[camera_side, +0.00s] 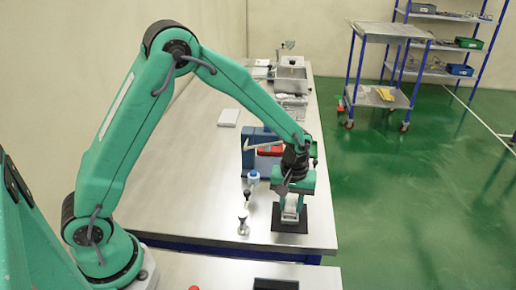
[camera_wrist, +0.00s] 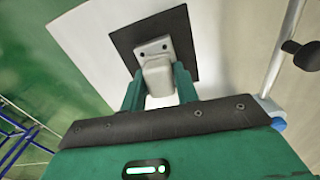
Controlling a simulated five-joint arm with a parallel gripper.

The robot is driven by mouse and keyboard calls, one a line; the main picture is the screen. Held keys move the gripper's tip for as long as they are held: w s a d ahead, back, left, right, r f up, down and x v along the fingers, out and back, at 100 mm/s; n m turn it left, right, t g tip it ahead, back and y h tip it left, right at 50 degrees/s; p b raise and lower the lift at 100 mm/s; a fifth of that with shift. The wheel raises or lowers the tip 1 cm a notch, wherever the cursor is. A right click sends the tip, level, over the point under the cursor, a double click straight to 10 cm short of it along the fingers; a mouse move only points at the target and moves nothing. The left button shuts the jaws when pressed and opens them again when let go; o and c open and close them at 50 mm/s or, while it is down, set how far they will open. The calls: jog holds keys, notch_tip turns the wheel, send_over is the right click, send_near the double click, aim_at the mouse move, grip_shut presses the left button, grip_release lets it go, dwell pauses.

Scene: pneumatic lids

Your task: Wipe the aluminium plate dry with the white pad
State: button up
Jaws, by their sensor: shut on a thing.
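My gripper (camera_side: 291,204) points down near the front right of the bench. In the wrist view its two fingers (camera_wrist: 158,76) are shut on a pale grey-white block (camera_wrist: 157,52) with two dark holes. The block stands on a thin black square (camera_wrist: 122,38), which also shows under my gripper in the side view (camera_side: 302,226). I cannot tell whether the held block is the white pad. A flat white square (camera_side: 229,117) lies on the bench farther back, apart from my gripper. I cannot pick out the aluminium plate for certain.
A blue fixture (camera_side: 254,150) with a red part (camera_side: 270,151) stands just behind my gripper. A small upright post (camera_side: 243,222) stands to its left. Metal boxes (camera_side: 291,78) stand at the far end. The bench (camera_side: 190,190) is clear at left.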

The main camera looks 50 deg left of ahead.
jog(key=shift+w+a, duration=0.35)
jog(key=shift+a, duration=0.1)
jog(key=shift+s+d, duration=1.05)
jog(key=shift+d, duration=0.05)
jog(key=shift+r, duration=4.05)
jog(key=shift+a, duration=0.1)
